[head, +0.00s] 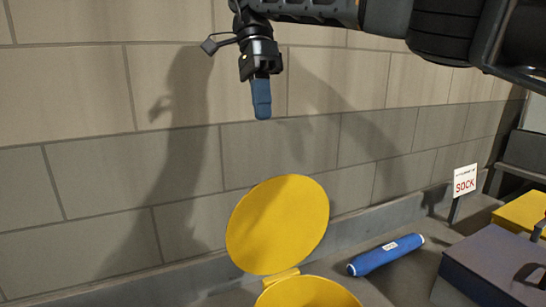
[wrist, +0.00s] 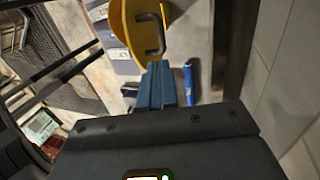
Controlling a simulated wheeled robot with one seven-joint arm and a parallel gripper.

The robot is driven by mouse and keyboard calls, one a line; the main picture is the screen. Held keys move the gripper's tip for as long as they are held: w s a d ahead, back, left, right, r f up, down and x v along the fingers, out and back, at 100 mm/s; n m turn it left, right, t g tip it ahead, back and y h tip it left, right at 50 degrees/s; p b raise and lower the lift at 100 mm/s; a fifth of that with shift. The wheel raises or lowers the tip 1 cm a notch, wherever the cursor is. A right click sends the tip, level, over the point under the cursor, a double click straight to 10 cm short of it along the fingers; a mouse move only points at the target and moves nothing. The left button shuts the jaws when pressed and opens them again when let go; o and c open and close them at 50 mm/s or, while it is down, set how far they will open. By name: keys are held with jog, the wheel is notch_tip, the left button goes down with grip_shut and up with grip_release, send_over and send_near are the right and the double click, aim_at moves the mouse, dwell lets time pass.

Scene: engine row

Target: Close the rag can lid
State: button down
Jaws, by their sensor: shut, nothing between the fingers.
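The yellow rag can (head: 308,295) stands at the bottom of the head view, cut off by the frame edge. Its round yellow lid (head: 278,225) is open, standing up from the hinge (head: 281,277) at the rim's back left, in front of the wall. My gripper (head: 262,115) points down, well above the lid and apart from it. Its blue fingers (wrist: 157,88) are shut and empty. In the wrist view, a curved yellow piece (wrist: 125,28), apparently the lid, shows beyond the fingertips with a dark handle (wrist: 157,35) beside it. The can's inside is mostly out of view.
A blue roll (head: 385,255) with a white label lies on the grey surface right of the can. A white sign (head: 465,180) reading SOCK stands behind it. A dark box (head: 495,270) and a yellow item (head: 522,213) are at right. A block wall (head: 150,170) stands behind.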

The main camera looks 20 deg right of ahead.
jog(key=x, duration=0.3)
jog(key=s+p+x, duration=0.1)
jog(key=x, duration=0.3)
jog(key=s+x, duration=0.1)
jog(key=x, duration=0.2)
jog(key=shift+s+d+r, duration=0.1)
jog(key=shift+d+r, duration=0.1)
jog(key=shift+d, duration=0.1)
jog(key=shift+s+f+p, duration=0.25)
jog(key=shift+s+p, duration=0.15)
jog(key=shift+s, duration=0.35)
